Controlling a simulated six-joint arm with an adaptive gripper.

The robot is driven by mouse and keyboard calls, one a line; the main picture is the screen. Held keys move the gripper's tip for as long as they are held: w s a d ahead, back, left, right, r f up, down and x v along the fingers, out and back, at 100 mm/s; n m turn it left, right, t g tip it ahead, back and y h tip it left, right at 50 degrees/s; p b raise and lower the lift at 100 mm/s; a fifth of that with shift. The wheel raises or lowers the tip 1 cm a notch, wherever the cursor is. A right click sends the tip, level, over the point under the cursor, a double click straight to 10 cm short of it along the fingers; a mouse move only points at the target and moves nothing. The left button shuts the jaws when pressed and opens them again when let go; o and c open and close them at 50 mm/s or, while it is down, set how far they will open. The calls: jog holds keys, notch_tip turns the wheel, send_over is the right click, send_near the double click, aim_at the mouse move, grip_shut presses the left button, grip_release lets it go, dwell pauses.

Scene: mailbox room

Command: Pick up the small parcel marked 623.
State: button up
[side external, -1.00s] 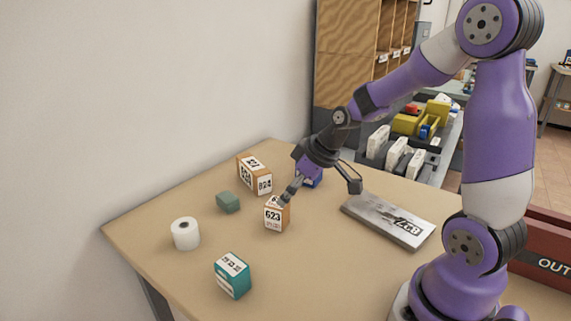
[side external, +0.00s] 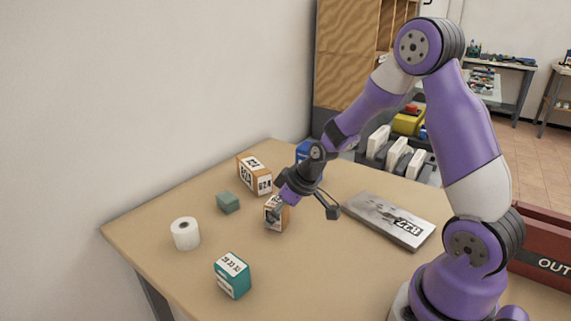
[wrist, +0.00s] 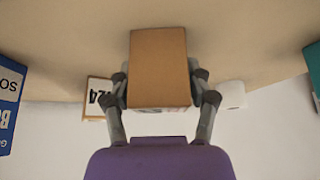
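The small parcel marked 623 (side external: 278,220) is a brown box with a white label, standing on the table in the side external view. Its number is now partly covered by my gripper (side external: 275,207). In the wrist view the parcel (wrist: 159,70) shows a plain brown face in the middle, between the fingers of my gripper (wrist: 159,85). One finger lies along each side, very close to the cardboard. Whether the fingers press on the parcel or leave a small gap, I cannot tell. The parcel appears to rest on the table.
A brown box marked 824 (side external: 254,174) and a green block (side external: 228,202) are left of the parcel. A white roll (side external: 186,234) and a teal box (side external: 232,275) stand nearer. A blue box (side external: 303,150) is behind my gripper. A flat grey packet marked 837 (side external: 389,221) lies right.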

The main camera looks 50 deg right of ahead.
jog(key=shift+c, duration=1.2)
